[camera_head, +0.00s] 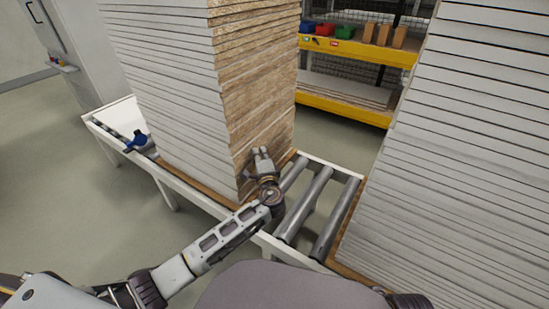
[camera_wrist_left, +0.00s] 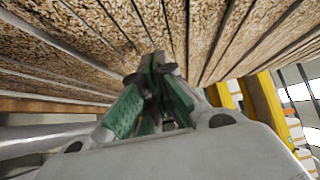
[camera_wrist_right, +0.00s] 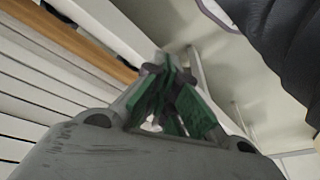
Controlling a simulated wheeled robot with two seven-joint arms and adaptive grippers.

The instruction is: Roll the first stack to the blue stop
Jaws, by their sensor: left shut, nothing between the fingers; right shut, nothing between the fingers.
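The first stack (camera_head: 165,85) is a tall pile of white-edged boards on a brown base board, upright on the roller conveyor (camera_head: 318,205). Its brown chipboard face (camera_head: 262,85) turns toward the right. The blue stop (camera_head: 136,142) is at the conveyor's left end, left of the stack's foot. My left gripper (camera_head: 259,153) is shut and empty, with its fingertips at the lower part of the brown face. In the left wrist view the fingertips (camera_wrist_left: 156,66) are close against the board edges (camera_wrist_left: 215,45); contact is hard to tell. My right gripper (camera_wrist_right: 168,70) is shut and empty beside white board edges.
A second tall stack (camera_head: 460,150) stands at the right on the conveyor, with bare rollers between the stacks. A yellow shelf (camera_head: 350,50) with coloured bins stands behind. The floor at the left (camera_head: 60,150) is clear.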

